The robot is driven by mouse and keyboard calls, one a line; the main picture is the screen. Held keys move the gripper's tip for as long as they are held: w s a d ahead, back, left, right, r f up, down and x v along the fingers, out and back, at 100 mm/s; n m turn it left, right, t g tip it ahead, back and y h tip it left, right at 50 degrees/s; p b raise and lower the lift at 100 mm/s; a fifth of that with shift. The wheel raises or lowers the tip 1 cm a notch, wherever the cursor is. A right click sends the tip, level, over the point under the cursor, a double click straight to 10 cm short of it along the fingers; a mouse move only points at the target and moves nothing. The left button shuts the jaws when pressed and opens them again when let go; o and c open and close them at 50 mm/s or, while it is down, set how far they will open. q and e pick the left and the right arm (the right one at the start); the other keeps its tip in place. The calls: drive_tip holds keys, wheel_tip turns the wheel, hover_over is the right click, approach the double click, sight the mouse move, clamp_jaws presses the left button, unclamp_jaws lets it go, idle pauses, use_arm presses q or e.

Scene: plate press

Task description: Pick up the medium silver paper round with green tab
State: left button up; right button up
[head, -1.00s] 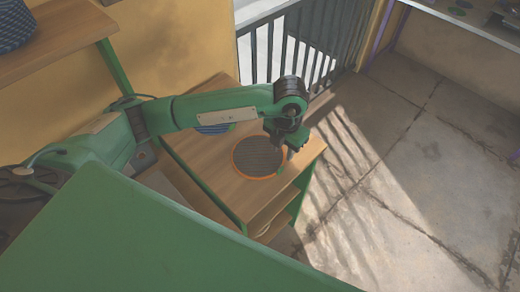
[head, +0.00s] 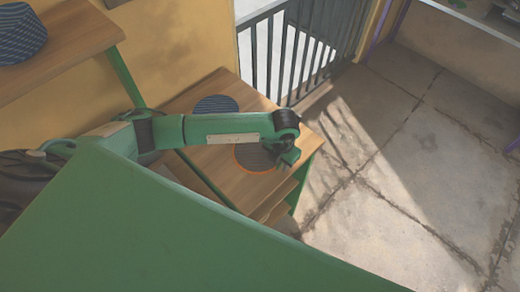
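A dark grey round with an orange rim (head: 250,158) lies flat near the front right corner of the wooden table. My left arm covers part of it. A second round, blue-grey and striped (head: 214,104), lies farther back on the same table. I cannot tell for sure which is the silver paper round, and no green tab shows clearly now. My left gripper (head: 287,160) hangs over the right edge of the orange-rimmed round. Its fingers are small and partly hidden, so its opening and any contact are unclear. My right gripper is out of view.
The table (head: 180,98) has a bare wooden top and lower shelves. A wooden shelf (head: 75,48) at upper left holds a striped blue item (head: 22,35). A grey railing (head: 300,50) stands behind. Concrete floor (head: 400,180) is clear at right.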

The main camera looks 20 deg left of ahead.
use_arm(q)
clamp_jaws()
drive_tip(key=shift+r, duration=0.1)
